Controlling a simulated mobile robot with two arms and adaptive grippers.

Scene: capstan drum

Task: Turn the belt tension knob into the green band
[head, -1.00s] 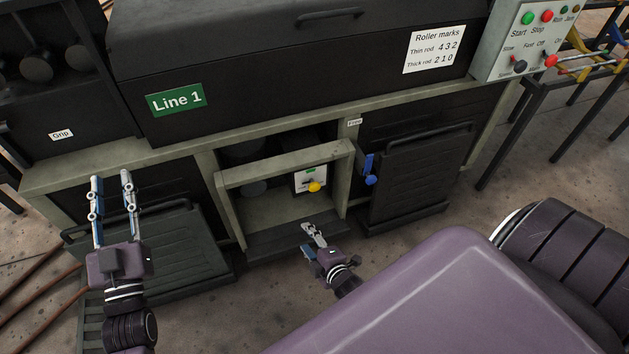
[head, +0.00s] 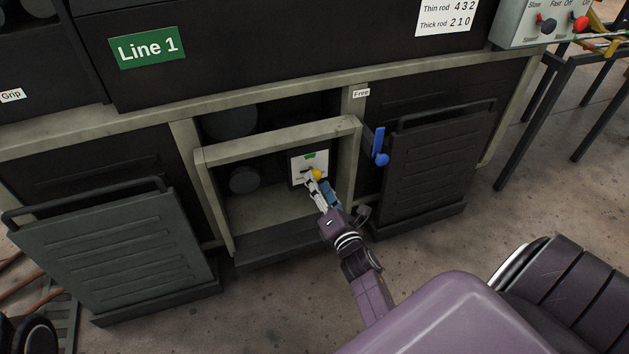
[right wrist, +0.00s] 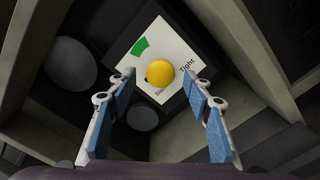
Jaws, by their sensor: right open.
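The belt tension knob is a yellow round knob (head: 316,174) on a white plate inside the open bay of the machine. In the right wrist view the yellow knob (right wrist: 161,73) sits near the middle of the tilted plate (right wrist: 185,45). The green band (right wrist: 140,46) is on the plate's upper left, and the word "Tight" is to the right of the knob. My right gripper (head: 315,187) reaches into the bay at the knob. In the right wrist view its fingers (right wrist: 161,82) are open, one on each side of the knob with gaps.
A pale frame bar (head: 280,142) crosses the bay above the plate. A blue lever (head: 380,147) stands just right of the bay under the label "Free". Dark grey panels with handles (head: 110,255) flank the bay. Dark round drums (head: 244,180) sit inside at the left.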

